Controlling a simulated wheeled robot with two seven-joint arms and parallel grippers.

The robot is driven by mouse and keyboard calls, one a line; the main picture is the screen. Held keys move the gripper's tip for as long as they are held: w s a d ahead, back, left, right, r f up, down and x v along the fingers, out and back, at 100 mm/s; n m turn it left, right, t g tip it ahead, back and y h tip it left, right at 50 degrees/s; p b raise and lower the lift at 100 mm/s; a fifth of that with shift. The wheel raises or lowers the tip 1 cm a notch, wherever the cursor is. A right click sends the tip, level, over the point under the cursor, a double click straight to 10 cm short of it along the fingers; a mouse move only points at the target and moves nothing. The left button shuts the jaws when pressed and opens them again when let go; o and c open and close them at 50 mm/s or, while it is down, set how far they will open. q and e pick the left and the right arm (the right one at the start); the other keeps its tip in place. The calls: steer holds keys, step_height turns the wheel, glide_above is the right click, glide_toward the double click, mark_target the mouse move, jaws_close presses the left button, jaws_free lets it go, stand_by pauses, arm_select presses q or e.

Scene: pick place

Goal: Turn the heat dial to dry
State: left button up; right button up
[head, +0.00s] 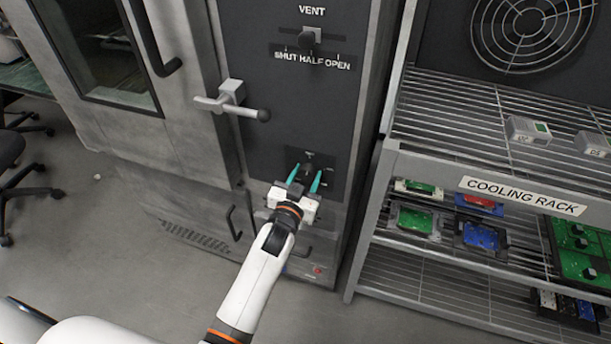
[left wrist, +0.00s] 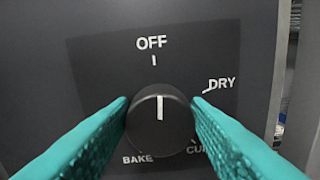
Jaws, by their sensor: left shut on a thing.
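The heat dial (left wrist: 160,118) is a round black knob with a white pointer line, on a dark panel. In the left wrist view its pointer points straight up, at the OFF label (left wrist: 152,42). The DRY label (left wrist: 221,83) is at the upper right of the dial. The BAKE label (left wrist: 138,159) is at the lower left, and a label at the lower right is partly hidden by a finger. My left gripper (left wrist: 160,115) has its teal fingers on either side of the dial, shut on it. In the head view my left gripper (head: 304,180) is at the lower panel. My right gripper is not in view.
Above is the vent knob (head: 311,36) with SHUT, HALF and OPEN marks. An oven door handle (head: 232,102) juts out at the left of the panel. The cooling rack (head: 395,147) with boards on its shelves stands close on the right. Open floor (head: 110,250) lies at the left.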

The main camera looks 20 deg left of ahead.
arm_select(q)
steer(key=m, duration=0.6)
steer(key=shift+d, duration=0.1)
steer(key=m, duration=0.6)
steer(key=shift+d+f, duration=0.1)
steer(key=shift+f, duration=0.05)
steer(key=shift+m, duration=0.4)
steer(key=o, duration=1)
steer(key=shift+c, duration=0.2)
